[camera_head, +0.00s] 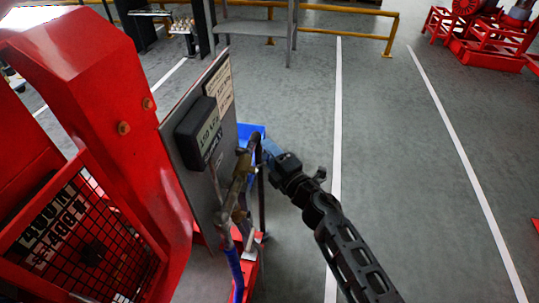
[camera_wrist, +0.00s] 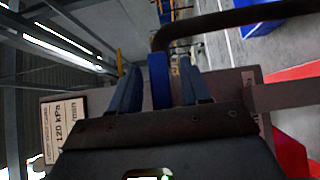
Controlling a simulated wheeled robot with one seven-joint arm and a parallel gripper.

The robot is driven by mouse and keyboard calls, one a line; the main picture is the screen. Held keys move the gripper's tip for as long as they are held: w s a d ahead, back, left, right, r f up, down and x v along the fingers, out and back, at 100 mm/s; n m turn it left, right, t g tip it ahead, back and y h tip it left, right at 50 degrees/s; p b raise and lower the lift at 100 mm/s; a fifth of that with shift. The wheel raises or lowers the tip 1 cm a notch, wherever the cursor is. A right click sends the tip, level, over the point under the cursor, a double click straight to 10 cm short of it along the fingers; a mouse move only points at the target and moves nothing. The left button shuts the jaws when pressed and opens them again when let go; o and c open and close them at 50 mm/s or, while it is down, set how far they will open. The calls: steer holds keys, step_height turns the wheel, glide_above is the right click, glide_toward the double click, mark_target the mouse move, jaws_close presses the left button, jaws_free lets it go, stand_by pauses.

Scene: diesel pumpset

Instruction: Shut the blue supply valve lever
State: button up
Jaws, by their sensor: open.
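The blue supply valve lever (camera_wrist: 159,82) stands between my gripper's two fingers in the wrist view, with a gap visible on its right side. My gripper (camera_wrist: 160,74) is open around it and does not clamp it. In the head view my gripper (camera_head: 269,150) reaches in from the right to the top of the brass valve and pipe work (camera_head: 240,180). There its fingers and the lever overlap, so I cannot separate them clearly. A blue hose or pipe (camera_head: 235,268) shows below the valve.
A grey panel (camera_head: 223,125) with a pressure display (camera_head: 208,133) stands just left of the valve. A red machine frame with mesh (camera_head: 95,240) is further left. A dark bent pipe (camera_wrist: 190,27) crosses above the fingers.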

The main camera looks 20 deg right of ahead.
steer(key=shift+w, duration=0.1)
steer(key=shift+c, duration=0.4)
jaws_close()
